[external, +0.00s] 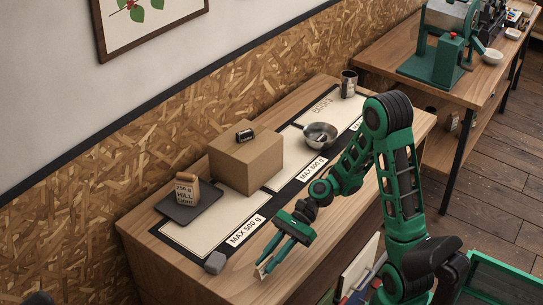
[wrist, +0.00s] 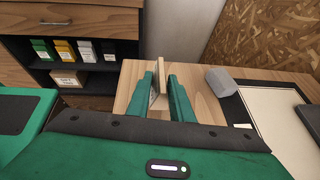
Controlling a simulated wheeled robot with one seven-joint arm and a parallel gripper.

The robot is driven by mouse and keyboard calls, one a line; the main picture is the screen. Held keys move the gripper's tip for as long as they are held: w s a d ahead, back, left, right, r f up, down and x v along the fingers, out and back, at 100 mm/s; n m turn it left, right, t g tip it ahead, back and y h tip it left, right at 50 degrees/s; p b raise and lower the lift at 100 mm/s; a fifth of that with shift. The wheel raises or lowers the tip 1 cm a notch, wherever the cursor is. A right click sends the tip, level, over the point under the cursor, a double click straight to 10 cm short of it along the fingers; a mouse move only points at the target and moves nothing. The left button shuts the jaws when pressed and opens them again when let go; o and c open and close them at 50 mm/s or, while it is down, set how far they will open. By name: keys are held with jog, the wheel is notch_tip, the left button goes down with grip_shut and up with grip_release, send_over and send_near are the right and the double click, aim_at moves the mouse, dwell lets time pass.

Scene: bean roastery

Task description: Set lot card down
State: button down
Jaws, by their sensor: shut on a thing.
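The lot card (external: 262,267) is a small pale piece at the tips of my gripper (external: 268,259). In the wrist view the card (wrist: 161,70) stands edge-on between the two green fingers of my gripper (wrist: 163,82), and its tan edge shows beyond them. The gripper is shut on it. The fingers point down over the bare near-left end of the wooden table (external: 240,281). I cannot tell whether the card touches the table top. Most of the card's face is hidden by the fingers.
A grey block (external: 215,263) sits close by on the table. Beyond are a dark scale (external: 190,214) with a small bag (external: 187,190), a cardboard box (external: 246,162), a metal bowl (external: 320,135) and a tin (external: 348,84). A shelf with several packets (wrist: 63,50) stands past the table's end.

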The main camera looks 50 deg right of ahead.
jog(key=shift+f, duration=1.9)
jog(key=shift+f, duration=0.1)
jog(key=c, duration=1.6)
grip_release()
jog(key=shift+o, duration=0.2)
